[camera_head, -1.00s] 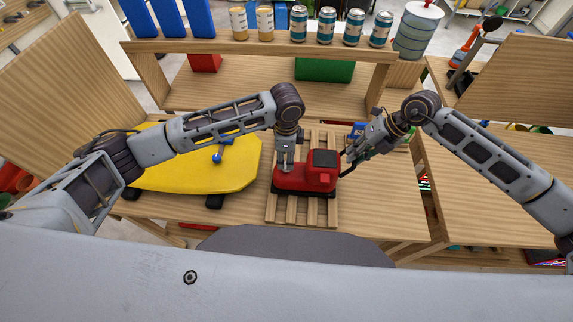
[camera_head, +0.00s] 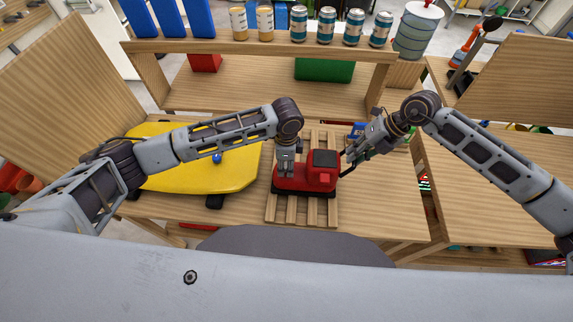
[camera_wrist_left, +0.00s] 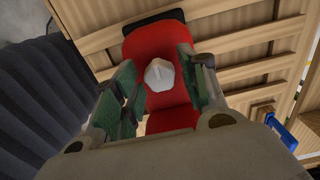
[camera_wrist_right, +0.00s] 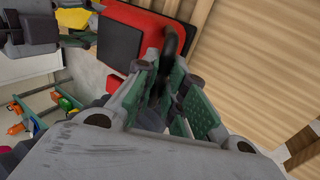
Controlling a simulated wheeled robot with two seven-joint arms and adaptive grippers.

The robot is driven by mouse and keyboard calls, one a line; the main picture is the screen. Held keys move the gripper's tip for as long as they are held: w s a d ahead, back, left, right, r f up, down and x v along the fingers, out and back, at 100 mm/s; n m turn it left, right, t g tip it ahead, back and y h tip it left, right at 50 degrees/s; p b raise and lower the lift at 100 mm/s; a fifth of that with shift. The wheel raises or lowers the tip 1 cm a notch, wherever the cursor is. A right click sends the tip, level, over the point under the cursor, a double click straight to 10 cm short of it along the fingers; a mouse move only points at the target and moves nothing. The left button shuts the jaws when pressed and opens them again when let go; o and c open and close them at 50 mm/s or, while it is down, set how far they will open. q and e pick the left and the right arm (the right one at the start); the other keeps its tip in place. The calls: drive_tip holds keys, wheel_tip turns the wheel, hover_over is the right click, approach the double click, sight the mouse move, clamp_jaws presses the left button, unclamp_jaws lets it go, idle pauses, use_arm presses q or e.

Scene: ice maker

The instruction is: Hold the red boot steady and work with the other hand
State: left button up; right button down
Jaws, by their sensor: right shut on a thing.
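The red boot (camera_head: 292,179), with a black base and a black square on top, sits on a slatted wooden pallet (camera_head: 270,212). My left gripper (camera_head: 285,173) is over its left part, pointing down. In the left wrist view its fingers (camera_wrist_left: 163,85) stand wide apart on either side of the red body. A white rounded knob (camera_wrist_left: 159,74) on the red body lies between them. My right gripper (camera_head: 351,157) is at the right side of the boot, shut on a dark curved handle (camera_wrist_right: 171,42). The handle's join to the boot is partly hidden.
A yellow board (camera_head: 190,180) with black wheels lies left of the pallet, below my left forearm. A blue item (camera_head: 357,130) is behind my right gripper. Bare table (camera_head: 385,205) is at front right.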

use_arm(q)
drive_tip(key=c, duration=0.7)
drive_tip(key=shift+o, duration=0.2)
drive_tip(key=shift+m, duration=1.7)
drive_tip(key=shift+m, duration=1.7)
